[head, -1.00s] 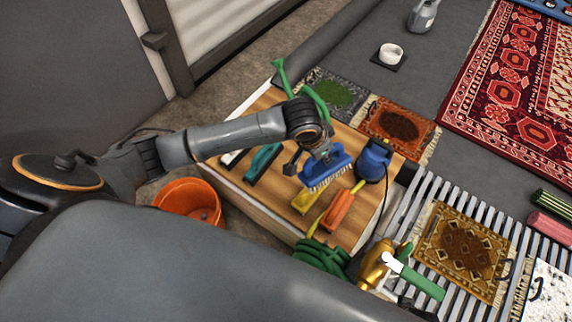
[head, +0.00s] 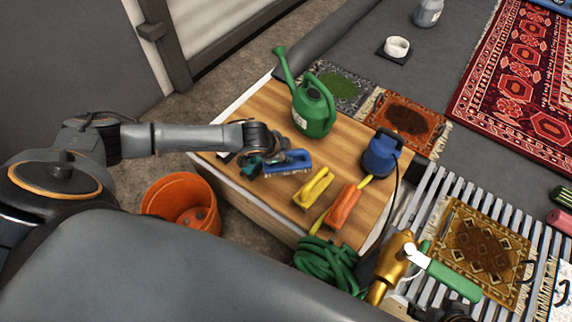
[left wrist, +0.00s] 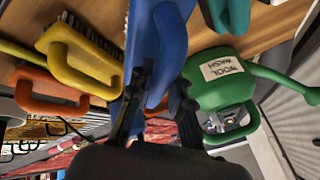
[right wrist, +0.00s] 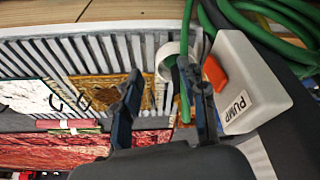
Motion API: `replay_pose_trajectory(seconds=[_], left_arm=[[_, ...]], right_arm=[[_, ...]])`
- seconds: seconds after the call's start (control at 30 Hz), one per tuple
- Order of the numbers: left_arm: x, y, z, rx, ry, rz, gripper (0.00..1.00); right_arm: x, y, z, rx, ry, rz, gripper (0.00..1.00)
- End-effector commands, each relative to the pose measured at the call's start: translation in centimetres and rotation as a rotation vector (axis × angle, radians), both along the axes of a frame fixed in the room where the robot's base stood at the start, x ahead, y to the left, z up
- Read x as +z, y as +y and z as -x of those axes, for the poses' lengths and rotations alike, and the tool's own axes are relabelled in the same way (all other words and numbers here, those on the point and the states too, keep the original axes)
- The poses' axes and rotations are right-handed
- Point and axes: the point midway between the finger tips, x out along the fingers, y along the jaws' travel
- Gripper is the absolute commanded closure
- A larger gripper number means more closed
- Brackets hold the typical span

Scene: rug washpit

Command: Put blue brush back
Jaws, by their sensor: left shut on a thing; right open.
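The blue brush (head: 291,160) is in my left gripper (head: 268,165), over the left part of the wooden bench top (head: 345,150). In the left wrist view the blue brush (left wrist: 170,38) has its handle between the two fingers (left wrist: 158,95), which are shut on it. A teal brush (left wrist: 232,14) lies beside it and is mostly hidden by the gripper in the head view. I cannot tell whether the blue brush touches the bench top. My right gripper (right wrist: 165,92) is open and empty in the right wrist view.
A yellow brush (head: 313,188) and an orange brush (head: 343,206) lie to the right. A green watering can (head: 314,112) and a blue container (head: 380,154) stand behind. An orange bucket (head: 166,196) and coiled green hose (head: 325,258) are near the bench. A white pump box (right wrist: 250,85) is near my right gripper.

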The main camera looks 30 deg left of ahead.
Motion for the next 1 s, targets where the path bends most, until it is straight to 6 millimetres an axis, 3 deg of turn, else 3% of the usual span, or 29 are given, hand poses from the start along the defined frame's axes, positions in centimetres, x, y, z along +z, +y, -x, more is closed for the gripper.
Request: replay_pose_trajectory(seconds=[0.23, 0.4, 0.8, 0.83, 0.9, 0.93, 1.0], left_arm=[[-2.9, -0.1, 0.0, 0.0, -0.001, 0.001, 1.0], [-4.6, 0.0, -0.1, 0.0, -0.001, 0.0, 1.0], [-4.9, -0.1, 0.0, 0.0, -0.001, 0.0, 1.0], [-4.9, -0.1, 0.0, 0.0, -0.001, 0.001, 0.77], [-4.9, -0.1, 0.0, 0.0, -0.001, 0.001, 0.63], [-4.9, -0.1, 0.0, 0.0, -0.001, 0.001, 0.58], [-4.9, -0.1, 0.0, 0.0, -0.001, 0.001, 0.58]], right_arm=[[-1.3, 0.0, -0.1, 0.0, -0.003, 0.0, 0.58], [-0.9, 0.8, -2.8, 0.01, -0.123, -0.024, 0.58], [-0.6, 1.0, -3.4, 0.012, -0.153, -0.03, 0.58], [-0.6, 1.0, -3.4, 0.012, -0.156, -0.031, 0.58], [-0.6, 1.0, -3.4, 0.012, -0.155, -0.03, 0.58], [-0.6, 1.0, -3.4, 0.012, -0.155, -0.03, 0.58], [-0.6, 1.0, -3.4, 0.012, -0.155, -0.03, 0.58]])
